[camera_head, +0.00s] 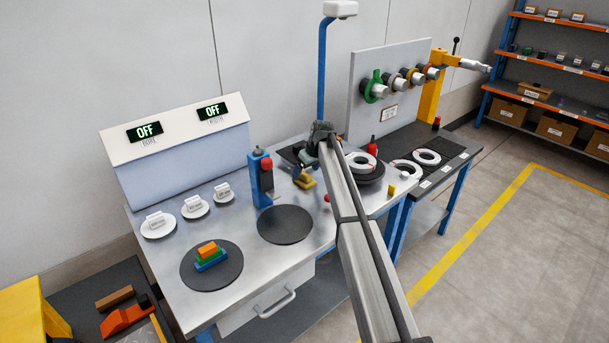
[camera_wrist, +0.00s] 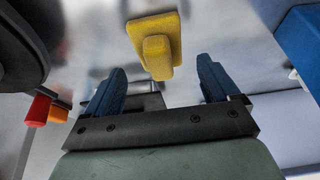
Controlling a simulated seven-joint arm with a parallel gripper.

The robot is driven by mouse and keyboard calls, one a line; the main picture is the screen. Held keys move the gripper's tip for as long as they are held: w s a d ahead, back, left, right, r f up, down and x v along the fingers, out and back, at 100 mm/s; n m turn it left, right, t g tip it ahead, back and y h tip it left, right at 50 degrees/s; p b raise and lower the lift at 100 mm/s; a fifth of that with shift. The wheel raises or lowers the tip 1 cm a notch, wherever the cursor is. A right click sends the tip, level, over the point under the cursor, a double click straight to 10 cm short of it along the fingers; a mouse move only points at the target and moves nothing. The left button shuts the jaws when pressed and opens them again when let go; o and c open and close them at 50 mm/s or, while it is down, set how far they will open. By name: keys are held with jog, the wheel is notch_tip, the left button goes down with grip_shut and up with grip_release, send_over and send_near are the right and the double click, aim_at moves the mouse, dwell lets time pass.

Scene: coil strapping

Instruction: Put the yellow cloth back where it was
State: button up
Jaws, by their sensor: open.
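The yellow cloth (camera_head: 306,183) lies on the metal bench top, just right of the blue upright device. It also shows in the wrist view (camera_wrist: 157,42), flat with a raised block-like part on top. My gripper (camera_head: 303,172) is close to the cloth in the head view, partly hidden by my own arm. The cloth lies beyond the fingertips, roughly in line with the gap. I cannot tell the height between them.
The blue device (camera_head: 262,178) with a red top stands left of the cloth. Dark round plates (camera_head: 286,224) lie in front, one bearing stacked coloured blocks (camera_head: 208,256). White rings (camera_head: 361,162), a red bottle (camera_head: 372,147) and a small yellow cylinder (camera_head: 391,190) are to the right.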

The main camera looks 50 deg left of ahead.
jog(key=v, duration=0.8)
jog(key=shift+r, duration=0.2)
